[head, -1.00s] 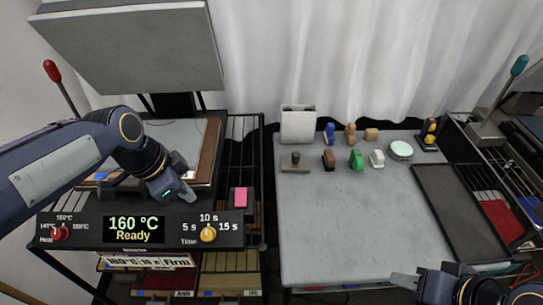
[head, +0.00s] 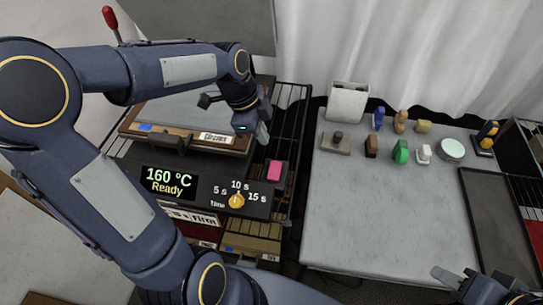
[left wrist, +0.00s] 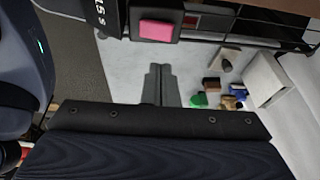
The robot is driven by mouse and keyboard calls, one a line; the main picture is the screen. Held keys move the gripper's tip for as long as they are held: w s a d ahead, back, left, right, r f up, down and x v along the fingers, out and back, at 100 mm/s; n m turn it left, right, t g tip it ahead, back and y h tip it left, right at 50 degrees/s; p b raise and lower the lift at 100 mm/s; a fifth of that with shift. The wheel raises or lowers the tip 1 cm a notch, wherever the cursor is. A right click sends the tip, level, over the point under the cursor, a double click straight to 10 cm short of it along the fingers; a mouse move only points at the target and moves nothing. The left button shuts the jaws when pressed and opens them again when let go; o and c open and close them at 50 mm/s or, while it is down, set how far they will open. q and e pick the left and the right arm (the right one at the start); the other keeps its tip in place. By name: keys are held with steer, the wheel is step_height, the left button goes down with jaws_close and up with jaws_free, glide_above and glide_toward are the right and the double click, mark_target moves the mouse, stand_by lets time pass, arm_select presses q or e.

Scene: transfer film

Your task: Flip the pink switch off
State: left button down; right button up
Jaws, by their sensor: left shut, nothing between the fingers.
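The pink switch (head: 275,170) sits on a dark block at the right end of the heat press's control panel (head: 205,187). It also shows in the left wrist view (left wrist: 157,30), near the top. My left gripper (head: 263,134) is shut and empty, above and behind the switch in the head view and apart from it. Its closed fingers (left wrist: 159,84) show in the left wrist view. My right gripper (head: 447,277) is partly in view at the lower right, over the table's front edge; its finger gap is unclear.
The display (head: 169,182) reads 160 °C Ready. An orange time knob (head: 236,201) is left of the switch. The raised press plate (head: 205,20) stands behind. The grey table (head: 375,220) to the right holds small items at its back; its front is clear.

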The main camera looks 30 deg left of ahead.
arm_select(q)
steer(key=p, duration=0.1)
glide_toward(275, 165)
steer(key=x, duration=0.5)
steer(key=shift+s+d+f, duration=0.1)
steer(key=shift+d+f, duration=0.05)
steer(key=shift+d, duration=0.1)
steer(key=shift+f, duration=0.6)
